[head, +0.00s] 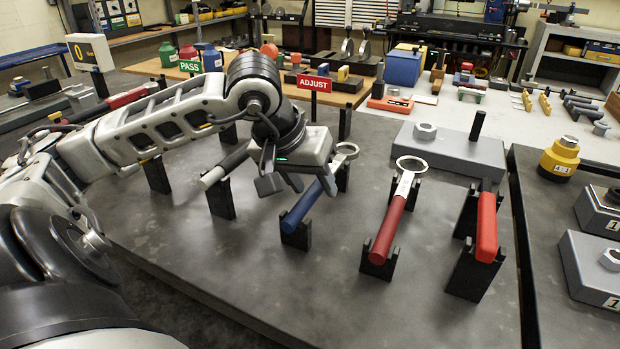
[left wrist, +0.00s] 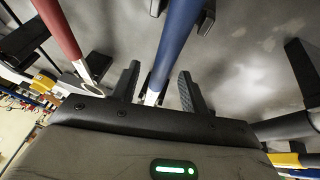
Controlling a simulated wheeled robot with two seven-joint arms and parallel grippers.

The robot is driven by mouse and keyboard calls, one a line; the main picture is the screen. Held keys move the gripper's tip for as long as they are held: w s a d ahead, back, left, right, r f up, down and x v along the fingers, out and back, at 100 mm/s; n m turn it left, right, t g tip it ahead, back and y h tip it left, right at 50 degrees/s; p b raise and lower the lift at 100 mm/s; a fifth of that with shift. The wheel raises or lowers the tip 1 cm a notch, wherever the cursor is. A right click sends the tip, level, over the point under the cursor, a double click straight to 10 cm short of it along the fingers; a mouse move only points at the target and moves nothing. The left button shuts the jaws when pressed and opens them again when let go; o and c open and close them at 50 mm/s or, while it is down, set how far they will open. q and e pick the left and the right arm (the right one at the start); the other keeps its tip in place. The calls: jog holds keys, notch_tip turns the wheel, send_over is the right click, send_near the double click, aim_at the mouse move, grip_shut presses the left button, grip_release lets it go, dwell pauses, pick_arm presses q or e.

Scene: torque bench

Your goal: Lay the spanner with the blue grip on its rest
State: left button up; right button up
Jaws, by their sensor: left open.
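The spanner with the blue grip (head: 301,207) lies across its rest, a pair of black notched posts (head: 296,236), with its ring head (head: 345,151) toward the back. My left gripper (head: 281,184) is open, just above and beside this spanner, and hides part of its shaft. In the left wrist view the blue grip (left wrist: 178,40) runs between the two spread fingers of the left gripper (left wrist: 158,72), with a gap on both sides. My right gripper is in neither view.
A dark red-gripped spanner (head: 389,228) lies on posts to the right, with a bright red grip (head: 487,227) beyond. An ADJUST sign (head: 314,83) stands behind. The bench front is clear.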

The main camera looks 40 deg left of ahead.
pick_arm(q)
jog(key=v, duration=1.6)
jog(key=shift+b, duration=0.4)
